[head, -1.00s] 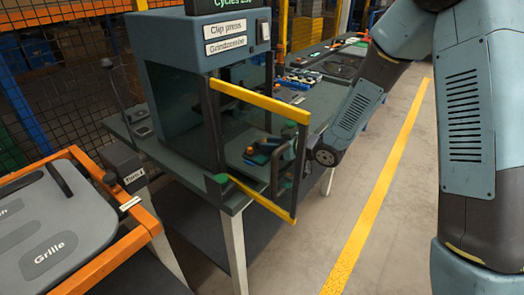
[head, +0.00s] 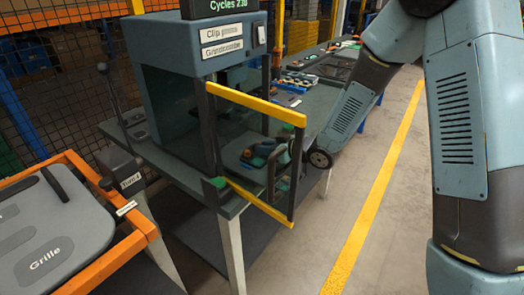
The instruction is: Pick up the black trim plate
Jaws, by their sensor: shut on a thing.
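The clip press (head: 165,90) stands on a grey table, with its clear door (head: 240,150) swung out partly open. The door has yellow top and bottom bars and a dark upright handle (head: 271,180). My arm comes down from the upper right. My gripper (head: 287,154) is at the handle by the door's free edge, shut on it; its fingertips are largely hidden by the door frame. Behind the clear panel, small teal and orange parts (head: 258,153) show on a dark surface. I cannot make out a black trim plate for certain.
A grey tray marked Grille (head: 75,225) with an orange frame (head: 140,222) stands at the left. More parts lie on the table (head: 300,98) behind the press. Open floor with a yellow line (head: 365,225) lies to the right.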

